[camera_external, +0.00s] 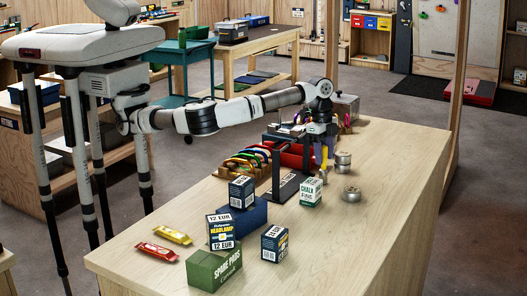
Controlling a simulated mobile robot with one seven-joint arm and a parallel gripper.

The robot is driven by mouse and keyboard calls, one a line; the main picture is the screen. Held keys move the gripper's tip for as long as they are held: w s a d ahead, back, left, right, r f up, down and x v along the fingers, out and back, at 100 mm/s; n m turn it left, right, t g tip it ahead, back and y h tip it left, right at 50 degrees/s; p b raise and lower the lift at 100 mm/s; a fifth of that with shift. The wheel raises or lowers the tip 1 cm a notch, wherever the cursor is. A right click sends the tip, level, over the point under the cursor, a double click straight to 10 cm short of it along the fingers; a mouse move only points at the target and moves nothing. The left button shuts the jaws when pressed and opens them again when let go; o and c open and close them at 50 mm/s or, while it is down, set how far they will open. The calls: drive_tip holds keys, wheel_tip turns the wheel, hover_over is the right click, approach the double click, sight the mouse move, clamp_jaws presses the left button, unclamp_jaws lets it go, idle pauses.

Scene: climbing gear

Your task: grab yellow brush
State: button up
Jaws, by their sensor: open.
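My gripper (321,153) points down over the far part of the wooden table, its jaws open. A small yellow piece (325,157) shows right at the fingers; it may be the yellow brush, but it is too small to make out its shape. I cannot tell whether the fingers touch it. A bluish piece shows beside it, partly hidden by the fingers.
A black stand (276,175) and a chalk box (311,192) are close in front of my gripper. Metal tins (351,194) lie to the right. A rack of coloured gear (243,162) is left. Headlamp boxes (222,231) and a green box (214,269) stand nearer. The table's right side (390,210) is clear.

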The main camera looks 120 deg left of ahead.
sight(324, 165)
drive_tip(key=shift+w+f, duration=0.15)
drive_tip(key=shift+f, duration=1.25)
clamp_jaws()
